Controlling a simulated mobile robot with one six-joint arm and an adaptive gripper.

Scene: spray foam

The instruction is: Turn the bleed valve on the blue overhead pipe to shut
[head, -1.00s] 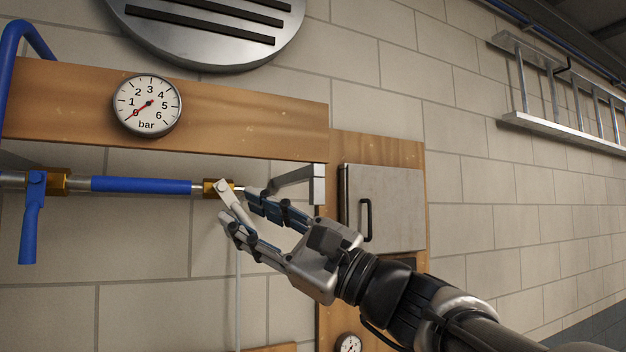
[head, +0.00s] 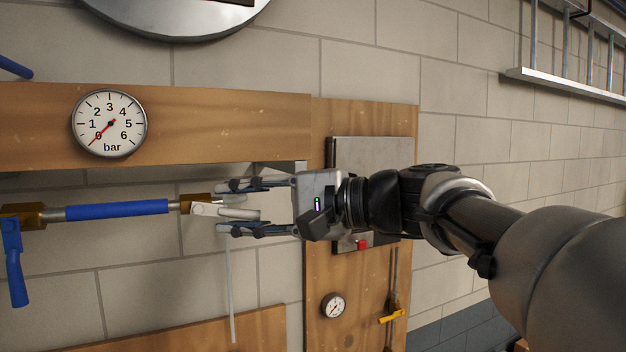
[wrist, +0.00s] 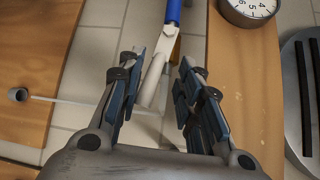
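The bleed valve has a pale grey-white lever (head: 238,213) on a brass body (head: 190,203), at the right end of the pipe with the blue sleeve (head: 117,209). The lever points right, roughly in line with the pipe and tilted slightly down. My gripper (head: 220,208) comes in from the right with its fingers open, one above and one below the lever. In the wrist view the lever (wrist: 153,82) lies between the two spread fingers (wrist: 159,64), with a gap visible on both sides.
A bar gauge (head: 110,123) on the wooden board reads about 0. A blue-handled valve (head: 14,262) hangs at the left. A metal box (head: 372,150) and a small gauge (head: 333,306) are on the board behind my arm. A thin rod (head: 229,290) hangs below the valve.

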